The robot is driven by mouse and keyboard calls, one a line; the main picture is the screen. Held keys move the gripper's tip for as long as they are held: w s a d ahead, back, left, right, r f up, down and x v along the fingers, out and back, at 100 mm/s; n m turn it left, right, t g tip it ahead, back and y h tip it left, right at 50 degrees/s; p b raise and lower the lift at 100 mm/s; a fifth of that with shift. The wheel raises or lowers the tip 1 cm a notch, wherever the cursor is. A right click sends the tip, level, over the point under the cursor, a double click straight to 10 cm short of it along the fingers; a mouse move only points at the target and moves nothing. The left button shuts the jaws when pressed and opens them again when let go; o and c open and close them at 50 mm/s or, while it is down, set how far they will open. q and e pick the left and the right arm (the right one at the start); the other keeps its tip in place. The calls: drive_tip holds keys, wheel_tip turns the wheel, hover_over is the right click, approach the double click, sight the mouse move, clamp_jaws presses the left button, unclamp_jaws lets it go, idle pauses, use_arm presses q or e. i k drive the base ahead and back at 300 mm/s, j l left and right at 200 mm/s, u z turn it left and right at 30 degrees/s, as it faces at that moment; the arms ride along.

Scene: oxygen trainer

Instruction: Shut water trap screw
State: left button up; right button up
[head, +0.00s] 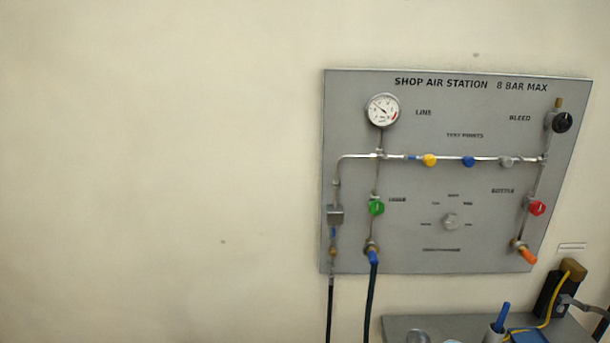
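A grey wall panel (420,250) reads "SHOP AIR STATION 8 BAR MAX". No label on it that I can read names a water trap. At its left edge a small grey metal block (335,214) sits in the pipe line, with a blue piece and a brass fitting (333,252) below it. This may be the water trap; the screw is too small to make out, and I cannot tell whether it is open or shut. Neither gripper shows in the head view.
The panel has a gauge (383,111), green knob (376,207), red knob (537,208), black bleed knob (562,122) and grey dial (451,222). A dark hose (370,300) hangs below. A grey bench (395,325) with tools stands lower right. The wall left is bare.

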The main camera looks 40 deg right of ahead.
sight(333, 252)
drive_tip(key=l+z, duration=0.1)
drive_tip(key=z, duration=0.35)
drive_tip(key=k+l+z, duration=0.1)
drive_tip(key=z, duration=0.3)
drive_tip(key=l+z, duration=0.15)
drive_tip(key=z, duration=0.3)
drive_tip(key=l+z, duration=0.15)
drive_tip(key=z, duration=0.25)
